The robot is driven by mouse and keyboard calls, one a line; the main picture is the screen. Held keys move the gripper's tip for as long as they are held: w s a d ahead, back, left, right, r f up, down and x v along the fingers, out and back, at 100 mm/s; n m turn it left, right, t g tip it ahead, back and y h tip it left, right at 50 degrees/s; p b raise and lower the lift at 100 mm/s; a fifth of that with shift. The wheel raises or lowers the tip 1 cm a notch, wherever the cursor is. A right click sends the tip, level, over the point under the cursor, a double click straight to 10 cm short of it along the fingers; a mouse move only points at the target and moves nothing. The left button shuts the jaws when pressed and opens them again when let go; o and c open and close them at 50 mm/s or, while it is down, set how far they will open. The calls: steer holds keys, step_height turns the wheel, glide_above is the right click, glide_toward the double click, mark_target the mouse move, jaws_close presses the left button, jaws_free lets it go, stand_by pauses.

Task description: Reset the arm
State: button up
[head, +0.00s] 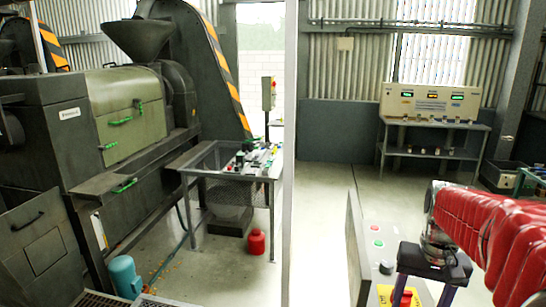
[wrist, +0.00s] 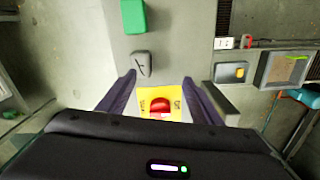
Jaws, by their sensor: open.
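My arm, in a red ribbed cover, comes in from the right edge of the head view. My gripper (head: 421,292) is open, its two purple fingers pointing down at the front end of a grey control panel (head: 362,255). In the wrist view my gripper (wrist: 161,78) has its fingers on either side of a red mushroom button (wrist: 160,106) on a yellow plate (wrist: 176,98). The fingers hold nothing; whether they touch the panel I cannot tell.
A large dark screw expeller (head: 150,110) stands at left. A mesh-sided table (head: 196,178) with small items stands beside it, a red container (head: 256,242) on the floor nearby. A bench (head: 437,126) with an instrument console (head: 430,102) is at the back. Middle floor is clear.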

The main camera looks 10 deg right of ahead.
steer(key=s+a+r+n+t, duration=0.1)
steer(key=s+a+n+t, duration=0.1)
steer(key=a, duration=0.8)
steer(key=s+a+r+n+t, duration=0.1)
steer(key=s+a+n+t, duration=0.2)
steer(key=s+a, duration=0.4)
steer(key=a, duration=0.2)
steer(key=shift+a+r+n+t, duration=0.15)
steer(key=shift+a+n+t, duration=0.15)
steer(key=shift+a+n, duration=0.1)
steer(key=shift+d, duration=0.1)
steer(key=shift+c, duration=0.3)
